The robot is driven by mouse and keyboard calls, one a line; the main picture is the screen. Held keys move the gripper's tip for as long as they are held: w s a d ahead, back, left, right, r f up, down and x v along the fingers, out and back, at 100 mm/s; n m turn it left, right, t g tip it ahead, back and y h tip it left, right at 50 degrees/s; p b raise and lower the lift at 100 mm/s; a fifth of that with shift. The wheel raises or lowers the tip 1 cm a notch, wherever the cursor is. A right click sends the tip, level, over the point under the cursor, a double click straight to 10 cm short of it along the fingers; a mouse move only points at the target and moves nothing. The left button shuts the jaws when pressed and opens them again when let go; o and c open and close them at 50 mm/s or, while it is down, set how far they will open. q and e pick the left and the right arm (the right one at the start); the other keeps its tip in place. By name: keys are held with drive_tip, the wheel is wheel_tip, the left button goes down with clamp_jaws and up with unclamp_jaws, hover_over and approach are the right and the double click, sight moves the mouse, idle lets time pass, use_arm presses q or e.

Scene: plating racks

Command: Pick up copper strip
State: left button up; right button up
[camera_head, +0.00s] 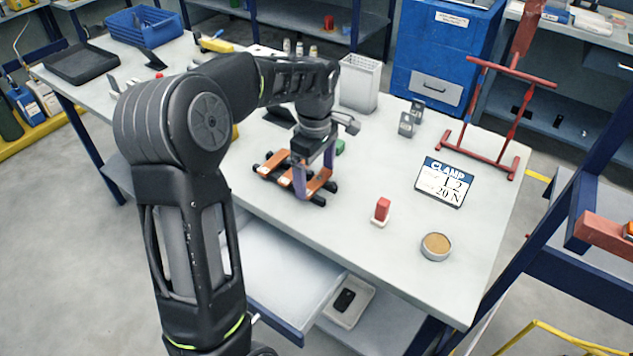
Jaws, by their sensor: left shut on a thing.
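Orange-brown copper strips lie on a low black holder (318,200) on the white table. One copper strip (275,161) is at the holder's left, clear of the fingers. Another copper strip (319,181) is at the right, under my left gripper (313,178). That gripper points down with its purple fingers on either side of this strip, shut on it. The strip is still down at the holder; I cannot tell whether it touches it. The wrist and fingers hide part of the holder. My right gripper is not in view.
A red block (382,209), a round tin (435,246) and a "CLAMP" sign (445,183) are to the right. A red stand (478,155) is at the right edge. A white basket (360,82) stands behind. An open drawer (285,275) juts out in front.

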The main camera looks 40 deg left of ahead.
sight(315, 180)
use_arm(q)
drive_tip(key=c, duration=0.4)
drive_tip(key=shift+r, duration=0.15)
wheel_tip(315, 180, up, 10)
idle(0.3)
idle(0.5)
